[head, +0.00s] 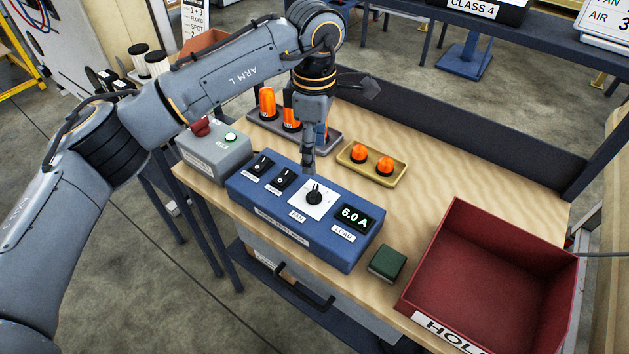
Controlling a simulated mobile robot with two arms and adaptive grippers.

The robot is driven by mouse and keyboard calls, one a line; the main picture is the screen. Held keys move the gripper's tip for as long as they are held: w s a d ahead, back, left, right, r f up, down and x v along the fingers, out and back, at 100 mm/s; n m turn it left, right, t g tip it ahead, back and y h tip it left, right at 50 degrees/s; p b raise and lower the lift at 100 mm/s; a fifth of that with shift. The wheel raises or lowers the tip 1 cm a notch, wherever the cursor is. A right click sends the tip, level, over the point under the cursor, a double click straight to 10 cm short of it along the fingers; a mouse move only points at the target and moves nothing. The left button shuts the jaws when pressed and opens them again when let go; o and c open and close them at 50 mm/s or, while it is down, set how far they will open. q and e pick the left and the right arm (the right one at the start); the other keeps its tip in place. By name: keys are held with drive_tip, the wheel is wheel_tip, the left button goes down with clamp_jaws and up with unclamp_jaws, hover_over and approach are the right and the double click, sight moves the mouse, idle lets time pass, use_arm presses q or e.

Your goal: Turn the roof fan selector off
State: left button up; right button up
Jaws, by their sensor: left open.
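The blue control box (270,215) sits on the wooden bench. The roof fan selector (314,196) is a black rotary knob on a white plate with a FAN label below it. Its pointer stands roughly upright in the picture; the position marks are too small to read. The load display (355,218) reads 6.0 A. My left gripper (308,163) points down just above and behind the knob, open and apparently empty. I cannot tell whether its fingertips touch the box. My right gripper is not in view.
Two black rocker switches (273,172) sit left of the knob. A grey box (214,150) with a red button is further left. Orange beacons (268,103) and a yellow tray (371,164) stand behind. A green block (388,264) and red bin (490,270) are at right.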

sight(314, 189)
use_arm(q)
wheel_tip(314, 189, down, 10)
drive_tip(key=shift+r+p, duration=0.25)
drive_tip(key=shift+p, duration=0.8)
drive_tip(key=shift+f, duration=0.55)
drive_tip(key=c, duration=1.2)
drive_tip(key=shift+o, duration=0.2)
drive_tip(key=shift+w+f+n+b, duration=0.1)
drive_tip(key=shift+f+n+b, duration=0.1)
drive_tip(key=shift+n+b, duration=1.6)
drive_tip(key=n+b, duration=0.2)
drive_tip(key=n, duration=0.1)
drive_tip(key=shift+r+n+b, duration=0.2)
drive_tip(key=shift+n+b, duration=0.65)
drive_tip(key=shift+n, duration=0.35)
